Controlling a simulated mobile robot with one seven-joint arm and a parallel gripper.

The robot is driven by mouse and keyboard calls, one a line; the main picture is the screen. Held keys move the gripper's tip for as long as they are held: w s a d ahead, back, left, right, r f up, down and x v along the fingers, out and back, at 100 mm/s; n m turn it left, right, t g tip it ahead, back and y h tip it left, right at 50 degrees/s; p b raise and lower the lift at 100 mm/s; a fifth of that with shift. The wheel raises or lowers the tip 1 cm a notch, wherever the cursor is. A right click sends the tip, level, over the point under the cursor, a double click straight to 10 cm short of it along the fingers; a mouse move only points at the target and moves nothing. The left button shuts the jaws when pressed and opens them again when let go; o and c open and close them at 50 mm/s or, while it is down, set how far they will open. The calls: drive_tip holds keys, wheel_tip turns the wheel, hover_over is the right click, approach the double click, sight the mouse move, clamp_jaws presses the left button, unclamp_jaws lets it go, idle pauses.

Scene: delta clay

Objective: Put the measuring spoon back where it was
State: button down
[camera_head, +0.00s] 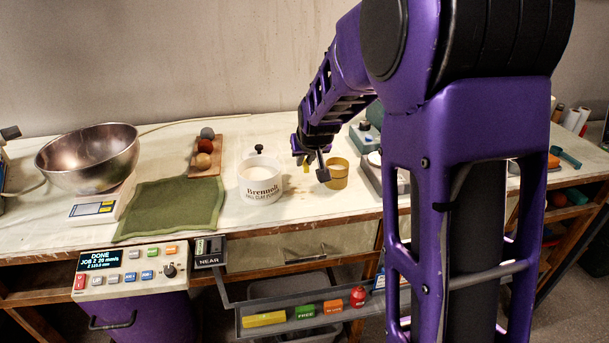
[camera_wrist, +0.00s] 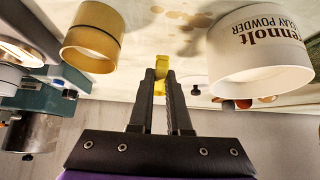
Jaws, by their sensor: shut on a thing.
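My gripper (camera_head: 312,168) is between the white clay powder jar (camera_head: 261,180) and the tan cup (camera_head: 337,174). In the wrist view, its dark fingers (camera_wrist: 161,78) are shut on a narrow yellow piece (camera_wrist: 163,84). Most of that piece is hidden, so I cannot tell whether it is the measuring spoon. The jar (camera_wrist: 258,55) and the cup (camera_wrist: 93,37) flank the fingers, apart from them. A teal spoon-shaped thing (camera_head: 565,157) lies at the far right of the bench in the head view.
A steel bowl (camera_head: 88,160) rests on a scale (camera_head: 97,207) at left. A green cloth (camera_head: 172,206) lies beside a wooden board (camera_head: 205,165) with several balls. A tray with coloured blocks (camera_head: 304,311) juts out at the front. My arm hides part of the bench.

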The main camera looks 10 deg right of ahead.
sight(303, 180)
drive_tip(key=shift+f+b, duration=0.3)
drive_tip(key=shift+f, duration=1.7)
drive_tip(key=shift+f+b, duration=0.5)
drive_tip(key=shift+b, duration=0.05)
drive_tip(key=shift+f, duration=0.1)
drive_tip(key=c, duration=0.9)
unclamp_jaws()
drive_tip(key=shift+o, duration=0.2)
